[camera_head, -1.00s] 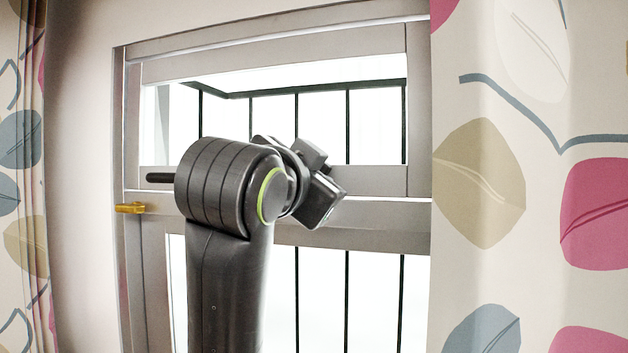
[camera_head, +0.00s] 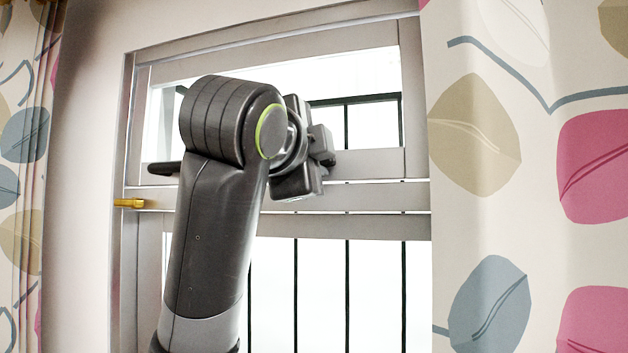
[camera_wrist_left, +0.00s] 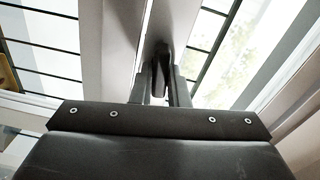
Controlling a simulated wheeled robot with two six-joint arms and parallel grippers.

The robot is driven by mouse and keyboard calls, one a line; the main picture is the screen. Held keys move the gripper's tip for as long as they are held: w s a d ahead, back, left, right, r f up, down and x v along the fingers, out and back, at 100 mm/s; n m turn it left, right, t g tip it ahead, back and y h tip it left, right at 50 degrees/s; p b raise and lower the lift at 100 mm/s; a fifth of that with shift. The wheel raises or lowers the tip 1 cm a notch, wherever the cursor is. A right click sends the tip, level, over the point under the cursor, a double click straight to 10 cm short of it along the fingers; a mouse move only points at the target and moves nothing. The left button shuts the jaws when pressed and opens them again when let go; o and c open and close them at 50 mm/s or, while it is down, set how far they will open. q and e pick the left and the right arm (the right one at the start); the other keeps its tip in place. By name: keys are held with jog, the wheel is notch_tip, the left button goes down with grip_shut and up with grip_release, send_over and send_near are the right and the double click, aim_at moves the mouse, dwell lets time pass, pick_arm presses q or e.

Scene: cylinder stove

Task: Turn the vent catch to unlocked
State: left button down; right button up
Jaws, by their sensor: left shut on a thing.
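The vent catch (camera_wrist_left: 160,62) is a dark, tapered lever on the pale window rail, at the top middle of the left wrist view. My left gripper (camera_wrist_left: 159,80) has its two fingers on either side of it and is shut on it. In the head view my left gripper (camera_head: 300,160) is at the rail below the upper pane, and my arm hides its fingertips and most of the catch. A dark bar (camera_head: 163,168) shows left of my wrist; I cannot tell whether it is part of the catch. My right gripper is not in view.
The window frame (camera_head: 375,197) has a barred upper pane and a larger barred lower pane. A yellow latch (camera_head: 128,203) is on the left frame. Patterned curtains hang at the right (camera_head: 490,230) and at the left (camera_head: 22,200).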

pick_arm(q)
jog(key=shift+f+m+b, duration=0.1)
jog(key=shift+m+b, duration=0.5)
jog(key=shift+m, duration=0.3)
jog(key=c, duration=1.4)
grip_release()
jog(key=shift+s, duration=0.1)
jog(key=b+v, duration=1.5)
jog(key=v, duration=0.2)
